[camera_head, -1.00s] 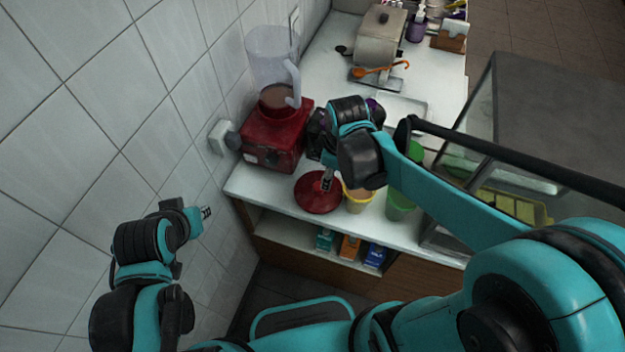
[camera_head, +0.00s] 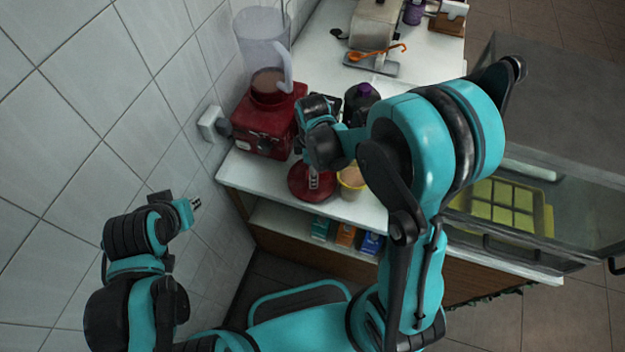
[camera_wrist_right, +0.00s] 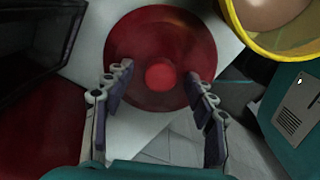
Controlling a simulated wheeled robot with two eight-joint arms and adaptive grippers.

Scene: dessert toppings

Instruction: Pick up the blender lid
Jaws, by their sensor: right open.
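The blender lid (camera_head: 303,187), a dark red disc with a round knob in its middle, lies on the white counter in front of the red blender (camera_head: 268,118). In the right wrist view the lid (camera_wrist_right: 150,28) lies ahead of my right gripper (camera_wrist_right: 155,95), with the red knob between the lines of its two fingers. My right gripper (camera_head: 313,180) is open and empty, above the lid in the head view. I cannot tell whether the fingers touch it. My left gripper (camera_head: 195,203) is away from the counter by the tiled wall; its opening is too small to judge.
A yellow-rimmed cup (camera_head: 351,184) stands close to the lid's right. A dark bottle with a purple top (camera_head: 363,92) stands behind my right arm. A glass case (camera_head: 545,180) is at right. The wall socket (camera_head: 210,122) is left of the blender.

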